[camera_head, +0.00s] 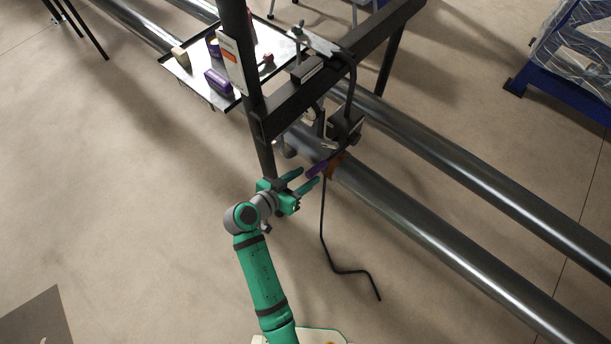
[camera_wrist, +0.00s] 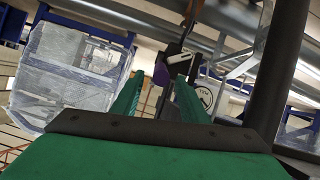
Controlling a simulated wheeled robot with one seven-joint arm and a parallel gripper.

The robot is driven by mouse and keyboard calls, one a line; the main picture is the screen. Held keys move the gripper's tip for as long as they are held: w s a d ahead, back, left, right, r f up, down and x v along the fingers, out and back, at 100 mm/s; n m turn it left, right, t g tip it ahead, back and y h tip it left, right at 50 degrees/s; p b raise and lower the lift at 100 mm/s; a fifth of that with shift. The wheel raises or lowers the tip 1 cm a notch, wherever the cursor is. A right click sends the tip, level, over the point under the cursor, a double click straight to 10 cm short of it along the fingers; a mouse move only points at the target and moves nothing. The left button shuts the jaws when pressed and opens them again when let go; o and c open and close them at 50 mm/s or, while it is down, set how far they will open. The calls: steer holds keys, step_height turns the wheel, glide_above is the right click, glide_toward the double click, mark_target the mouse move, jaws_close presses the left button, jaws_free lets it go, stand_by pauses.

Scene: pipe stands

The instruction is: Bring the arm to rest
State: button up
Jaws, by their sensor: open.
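My gripper (camera_head: 308,179) is green and sits beside the dark post of the pipe stand (camera_head: 262,135). Its two fingers are apart, and they also show in the wrist view (camera_wrist: 158,100). In the wrist view a purple piece (camera_wrist: 168,104) shows between the fingers. I cannot tell whether the fingers touch it. My green arm reaches up from the bottom of the head view.
Two long grey pipes (camera_head: 450,245) run to the lower right. A bent thin dark rod (camera_head: 323,225) hangs below the gripper. A tray (camera_head: 190,72) with several small items is at the upper left. A blue rack with wrapped goods (camera_head: 575,55) stands upper right.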

stand_by(0.3)
steer(key=s+a+f+n+t+y, duration=0.1)
steer(key=s+f+n+y, duration=0.2)
steer(key=s, duration=0.5)
steer(key=s+f+n+y, duration=0.2)
steer(key=s+f+y, duration=0.2)
steer(key=s, duration=0.4)
steer(key=s+d+r+t, duration=0.2)
steer(key=s+r, duration=0.6)
steer(key=s+d+r+t, duration=0.2)
steer(key=s+d+r, duration=0.1)
steer(key=s+r, duration=0.5)
steer(key=shift+s+r+y, duration=0.15)
steer(key=shift+r+y, duration=0.1)
steer(key=shift+y, duration=0.15)
stand_by(0.4)
